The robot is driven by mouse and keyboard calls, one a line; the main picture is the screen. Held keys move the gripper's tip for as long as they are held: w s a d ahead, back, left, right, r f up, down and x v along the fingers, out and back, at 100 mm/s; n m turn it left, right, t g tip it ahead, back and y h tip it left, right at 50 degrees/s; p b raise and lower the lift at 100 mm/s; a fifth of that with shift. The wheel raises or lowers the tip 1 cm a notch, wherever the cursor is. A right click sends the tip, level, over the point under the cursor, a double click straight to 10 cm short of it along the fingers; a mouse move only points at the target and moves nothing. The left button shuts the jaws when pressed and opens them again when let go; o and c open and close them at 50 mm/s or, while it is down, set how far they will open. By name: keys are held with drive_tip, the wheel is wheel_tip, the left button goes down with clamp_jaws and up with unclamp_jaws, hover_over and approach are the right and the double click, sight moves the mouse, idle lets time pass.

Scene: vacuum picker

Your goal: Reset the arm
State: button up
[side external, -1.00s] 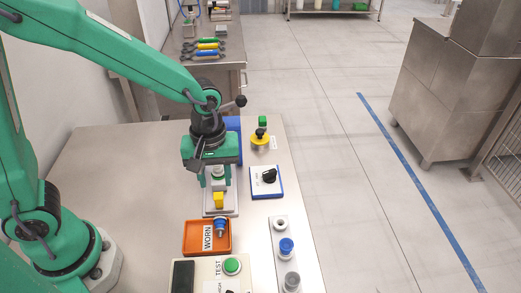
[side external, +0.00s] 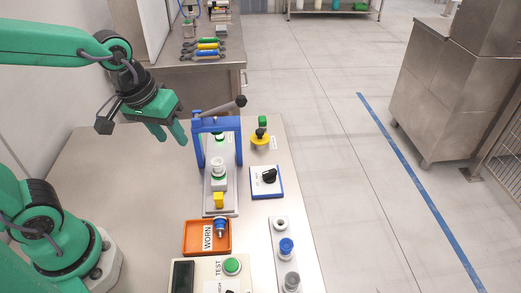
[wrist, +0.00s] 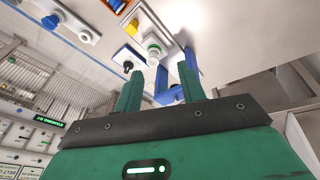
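My green gripper (side external: 171,139) hangs empty above the left part of the steel table (side external: 110,165), left of the blue frame (side external: 197,150) and clear of it. Its two fingers are apart, and in the wrist view the gap between the fingers (wrist: 158,72) is also empty. The blue frame with its dark lever stands over a grey plate (side external: 209,205). On the plate are a white-and-green fitting (side external: 218,170), upright, and a yellow block (side external: 219,200). The fitting also shows in the wrist view (wrist: 154,50).
An orange WORN tray (side external: 187,249) holds a blue-topped part (side external: 221,226). A TEST box (side external: 208,270) with a green button stands in front. A strip (side external: 276,250) holds several cups. A black-knob box (side external: 258,191) and yellow knob (side external: 261,142) stand right. The table's left is clear.

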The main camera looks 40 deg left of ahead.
drive_tip(key=s+a+r+m+t, duration=0.2)
drive_tip(key=s+a+r+m, duration=0.1)
drive_tip(key=s+a+r, duration=0.1)
drive_tip(key=shift+s+m, duration=0.3)
drive_tip(key=shift+s, duration=0.15)
idle(0.9)
